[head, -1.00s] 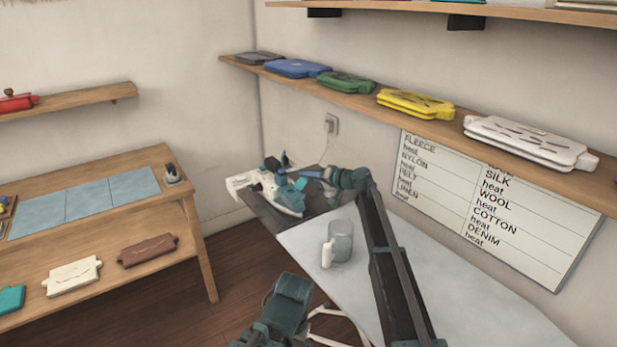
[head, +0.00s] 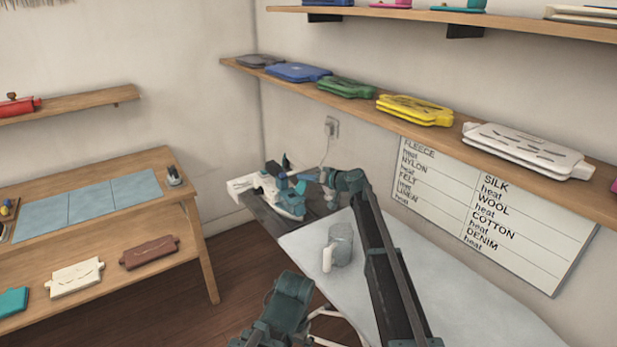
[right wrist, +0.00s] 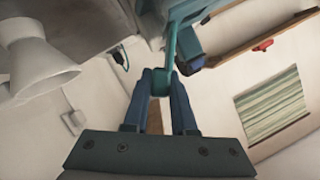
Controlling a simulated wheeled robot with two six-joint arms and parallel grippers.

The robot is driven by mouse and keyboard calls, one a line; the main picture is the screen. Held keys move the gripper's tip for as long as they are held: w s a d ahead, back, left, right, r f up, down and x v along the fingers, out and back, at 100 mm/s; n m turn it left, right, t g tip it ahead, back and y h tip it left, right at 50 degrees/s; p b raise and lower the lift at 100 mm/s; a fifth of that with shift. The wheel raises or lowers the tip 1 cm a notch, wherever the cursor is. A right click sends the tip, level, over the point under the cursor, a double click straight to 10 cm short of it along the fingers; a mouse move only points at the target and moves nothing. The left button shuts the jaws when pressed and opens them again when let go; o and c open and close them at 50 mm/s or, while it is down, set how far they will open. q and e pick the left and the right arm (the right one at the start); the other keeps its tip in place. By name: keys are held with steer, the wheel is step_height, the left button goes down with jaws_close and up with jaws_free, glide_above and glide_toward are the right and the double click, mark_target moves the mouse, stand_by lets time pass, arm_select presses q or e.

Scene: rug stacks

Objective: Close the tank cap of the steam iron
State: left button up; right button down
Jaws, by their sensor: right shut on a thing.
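The white and teal steam iron (head: 285,203) sits at the far left end of the ironing board, on its dark end. My right gripper (head: 312,177) reaches in from the right and is close to the iron's upper right side. In the right wrist view, the fingers of my right gripper (right wrist: 162,84) are shut on a small teal piece, seemingly the tank cap (right wrist: 160,81). A thin teal strip runs from it up to the teal body of the iron (right wrist: 197,9). The filler opening cannot be made out. My left gripper is not seen.
A clear jug (head: 342,243) with a pale handle stands on the pale ironing board (head: 430,280), in front of the iron and beside my right arm. A cord runs from the iron area to the wall socket (head: 333,128). A shelf with coloured plates hangs above.

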steer(key=shift+s+a+r+n+h+p, duration=0.45)
steer(key=shift+n+h+p, duration=0.1)
steer(key=shift+n, duration=0.25)
steer(key=shift+s+a+r+n+t+h+p, duration=0.2)
steer(key=shift+a+n+t+h+p, duration=0.2)
steer(key=shift+n, duration=0.3)
steer(key=c, duration=0.7)
jaws_free()
steer(key=shift+p+v, duration=2.6)
steer(key=shift+v, duration=4.3)
steer(key=shift+s, duration=0.1)
